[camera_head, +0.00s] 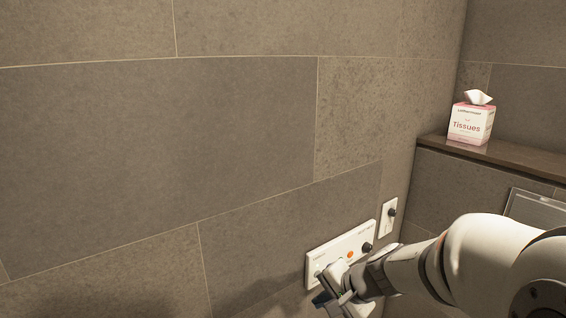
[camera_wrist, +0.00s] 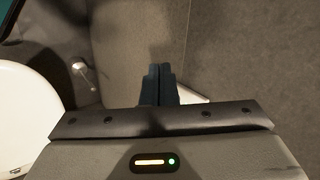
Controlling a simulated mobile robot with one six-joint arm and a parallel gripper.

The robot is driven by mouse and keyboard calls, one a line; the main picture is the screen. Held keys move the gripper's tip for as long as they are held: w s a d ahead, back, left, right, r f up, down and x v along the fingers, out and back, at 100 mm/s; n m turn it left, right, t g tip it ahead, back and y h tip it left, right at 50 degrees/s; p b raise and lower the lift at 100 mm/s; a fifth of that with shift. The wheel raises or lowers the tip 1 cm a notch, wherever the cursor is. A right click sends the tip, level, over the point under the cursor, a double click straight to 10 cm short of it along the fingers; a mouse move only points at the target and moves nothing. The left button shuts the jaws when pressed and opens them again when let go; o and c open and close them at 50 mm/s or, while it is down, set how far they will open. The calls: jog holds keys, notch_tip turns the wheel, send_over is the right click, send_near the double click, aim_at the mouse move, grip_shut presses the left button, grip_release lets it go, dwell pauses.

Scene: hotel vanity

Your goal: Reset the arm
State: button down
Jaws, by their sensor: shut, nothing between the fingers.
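My arm (camera_head: 490,255) reaches in from the right of the head view and is bent downward toward the wall. My gripper (camera_head: 328,300) is low in that view, in front of the lower left part of a white wall panel (camera_head: 340,248). I cannot tell whether it touches the panel. In the wrist view the two dark fingers of my gripper (camera_wrist: 160,72) are together with nothing between them.
The panel carries an orange button (camera_head: 350,254) and a dark knob (camera_head: 367,247). A smaller white plate (camera_head: 389,217) with a knob is beside it. A tissue box (camera_head: 471,124) stands on a dark ledge (camera_head: 500,155). A white rounded fixture (camera_wrist: 25,115) is at left.

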jog(key=s+d+r+n+g+h+p, duration=0.1)
jog(key=s+d+r+n+h, duration=0.2)
jog(key=s, duration=0.4)
jog(key=s+d+r+n+g+h+p, duration=0.1)
jog(key=s+d+r+n+h+p, duration=0.1)
jog(key=s+n, duration=0.3)
jog(key=shift+s+d+r+n+g+h, duration=0.35)
jog(key=shift+s+d+r, duration=0.3)
jog(key=shift+s, duration=0.6)
